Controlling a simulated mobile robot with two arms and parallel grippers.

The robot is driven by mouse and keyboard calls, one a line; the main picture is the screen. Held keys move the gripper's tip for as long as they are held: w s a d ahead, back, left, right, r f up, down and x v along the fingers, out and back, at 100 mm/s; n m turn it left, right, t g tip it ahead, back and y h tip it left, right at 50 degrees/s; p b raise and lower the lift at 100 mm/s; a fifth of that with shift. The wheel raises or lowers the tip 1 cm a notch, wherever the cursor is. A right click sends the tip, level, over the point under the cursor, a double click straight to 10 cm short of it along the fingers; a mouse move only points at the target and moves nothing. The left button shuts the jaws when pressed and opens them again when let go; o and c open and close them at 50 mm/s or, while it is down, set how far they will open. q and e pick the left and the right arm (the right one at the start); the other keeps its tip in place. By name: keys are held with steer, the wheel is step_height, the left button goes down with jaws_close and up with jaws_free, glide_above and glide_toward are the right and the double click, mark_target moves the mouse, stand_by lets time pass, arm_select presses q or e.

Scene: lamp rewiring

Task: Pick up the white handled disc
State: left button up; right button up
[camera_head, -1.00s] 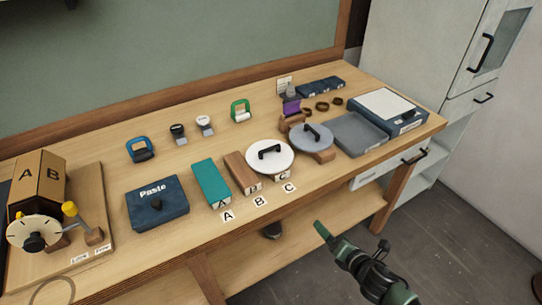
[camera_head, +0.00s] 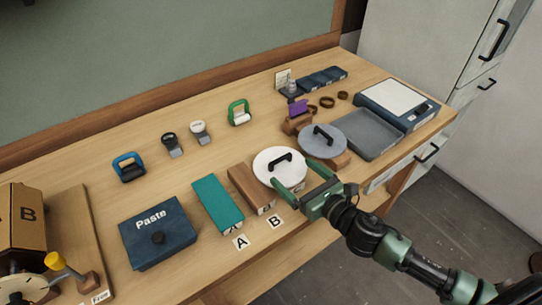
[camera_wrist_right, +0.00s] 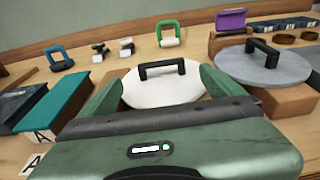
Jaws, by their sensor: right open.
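The white disc (camera_head: 271,174) with a black bar handle (camera_head: 281,161) lies flat near the front middle of the workbench, on a block marked C in the earlier head view. It also shows in the right wrist view (camera_wrist_right: 160,92), straight ahead between the fingers. My right gripper (camera_head: 296,177) is open and empty at the disc's front right edge, with its green fingers pointing toward the disc. In the right wrist view the fingers (camera_wrist_right: 160,93) stand on either side of the disc's near part; I cannot tell whether they touch it. My left gripper is not in view.
A grey handled disc (camera_head: 323,142) rests on a wooden block just right. A wooden block (camera_head: 250,188) and a teal block (camera_head: 217,204) stand left, beside a blue Paste box (camera_head: 158,233). A grey tray (camera_head: 366,135) and a scale (camera_head: 396,103) are at the right.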

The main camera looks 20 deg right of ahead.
mark_target(282, 160)
steer(key=x, duration=0.1)
steer(key=p+x, duration=0.1)
steer(key=x, duration=0.1)
steer(key=shift+w+r, duration=0.2)
steer(key=shift+r, duration=0.15)
steer(key=p+x, duration=0.1)
steer(key=x, duration=0.2)
steer(key=shift+w+a+f, duration=0.1)
steer(key=shift+w+f, duration=0.05)
steer(key=shift+w, duration=0.15)
steer(key=shift+w+a+f, duration=0.1)
steer(key=shift+w, duration=0.05)
steer(key=c, duration=1.6)
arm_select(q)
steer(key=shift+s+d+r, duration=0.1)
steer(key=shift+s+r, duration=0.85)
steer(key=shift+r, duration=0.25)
arm_select(e)
steer(key=shift+c, duration=0.2)
